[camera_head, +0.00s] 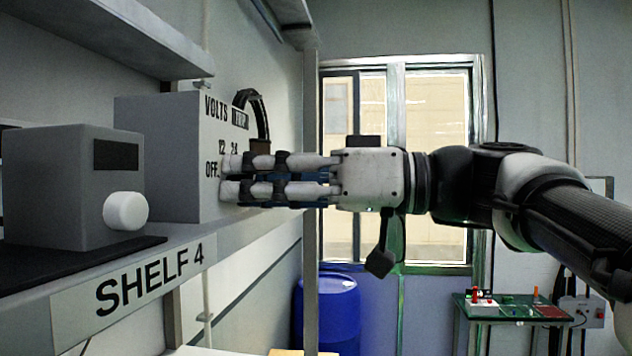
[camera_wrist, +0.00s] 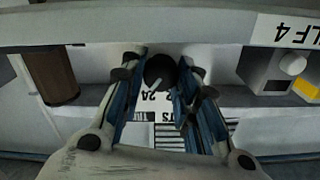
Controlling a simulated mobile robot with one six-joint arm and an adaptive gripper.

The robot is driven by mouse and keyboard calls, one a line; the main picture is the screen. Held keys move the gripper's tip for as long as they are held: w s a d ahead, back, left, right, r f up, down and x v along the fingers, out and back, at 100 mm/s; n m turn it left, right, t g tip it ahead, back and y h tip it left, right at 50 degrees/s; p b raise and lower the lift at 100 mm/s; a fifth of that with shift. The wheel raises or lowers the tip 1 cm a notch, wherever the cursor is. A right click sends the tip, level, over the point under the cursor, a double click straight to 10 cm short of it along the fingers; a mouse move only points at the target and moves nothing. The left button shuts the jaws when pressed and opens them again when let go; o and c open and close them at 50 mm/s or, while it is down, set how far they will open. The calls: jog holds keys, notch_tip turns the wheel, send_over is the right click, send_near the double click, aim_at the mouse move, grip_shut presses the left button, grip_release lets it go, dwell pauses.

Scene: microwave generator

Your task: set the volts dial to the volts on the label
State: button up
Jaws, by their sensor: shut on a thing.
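The generator, a grey box (camera_head: 157,150) with a pale front panel, stands on the shelf in the head view. Its front carries the word VOLTS, a small dark label (camera_head: 240,119) whose text I cannot read, and the marks 12, 24 and OFF. My gripper (camera_head: 225,177) reaches the panel from the right, its fingers hiding the dial there. In the wrist view the round black volts dial (camera_wrist: 160,70) sits between the fingertips of my gripper (camera_wrist: 161,76), which is shut on it. The dial's white pointer line slants toward the lower left of that picture.
A smaller grey box (camera_head: 60,185) with a white knob (camera_head: 126,210) stands at the left on the shelf marked SHELF 4 (camera_head: 150,280). A blue barrel (camera_head: 332,305) stands below.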

jog(key=shift+m, duration=0.8)
jog(key=o, duration=1.1)
jog(key=shift+c, duration=0.2)
